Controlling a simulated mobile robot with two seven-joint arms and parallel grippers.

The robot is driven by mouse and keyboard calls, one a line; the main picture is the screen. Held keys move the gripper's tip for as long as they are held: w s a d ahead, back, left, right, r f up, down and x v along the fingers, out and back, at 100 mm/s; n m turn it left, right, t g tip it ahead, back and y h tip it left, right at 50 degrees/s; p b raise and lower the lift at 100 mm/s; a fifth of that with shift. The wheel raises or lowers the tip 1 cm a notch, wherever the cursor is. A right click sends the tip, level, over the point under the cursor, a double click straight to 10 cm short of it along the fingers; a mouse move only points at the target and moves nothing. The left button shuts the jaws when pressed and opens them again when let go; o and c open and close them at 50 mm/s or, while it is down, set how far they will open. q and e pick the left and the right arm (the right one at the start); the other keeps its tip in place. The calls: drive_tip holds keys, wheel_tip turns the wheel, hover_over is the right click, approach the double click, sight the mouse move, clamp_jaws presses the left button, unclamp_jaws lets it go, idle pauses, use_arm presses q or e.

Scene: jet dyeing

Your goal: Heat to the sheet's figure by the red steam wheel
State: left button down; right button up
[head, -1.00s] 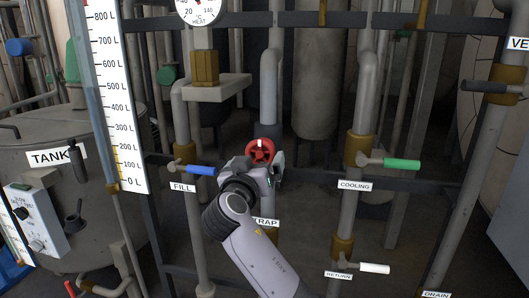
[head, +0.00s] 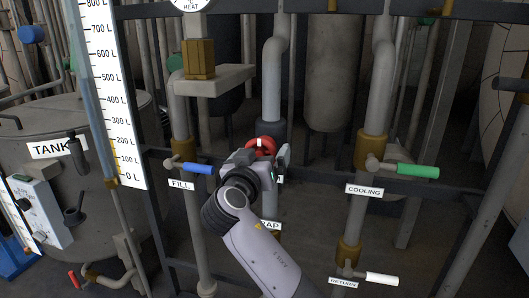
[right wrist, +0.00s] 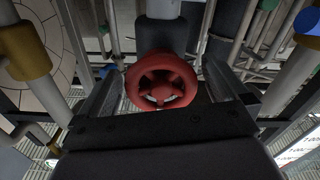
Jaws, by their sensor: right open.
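The red steam wheel (head: 261,146) is on a vertical pipe at the middle of the head view, partly hidden behind my right gripper (head: 262,160). In the right wrist view the red wheel (right wrist: 161,83) sits between the two open fingers of my right gripper (right wrist: 162,95), with a gap showing on each side. I cannot tell how far the fingers reach along it. The round heat gauge (head: 190,3) is cut off at the top of the head view, so its needle is not visible. My left gripper is not in view.
A blue fill handle (head: 198,168) is close to the left of my right arm. A green cooling handle (head: 415,171) and a white return handle (head: 381,279) are to the right. A level scale (head: 116,100) and the tank (head: 80,115) stand at left.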

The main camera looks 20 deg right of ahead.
drive_tip(key=c, duration=0.9)
drive_tip(key=shift+r+n, duration=0.1)
drive_tip(key=shift+n, duration=0.2)
drive_tip(key=shift+r+n+p, duration=0.1)
drive_tip(key=shift+n+p, duration=0.4)
drive_tip(key=shift+n, duration=0.1)
drive_tip(key=n+p, duration=0.3)
drive_tip(key=n, duration=0.2)
drive_tip(key=shift+d+r, duration=0.1)
drive_tip(key=shift+r, duration=0.05)
drive_tip(key=shift+n+p, duration=1)
drive_tip(key=shift+n, duration=0.6)
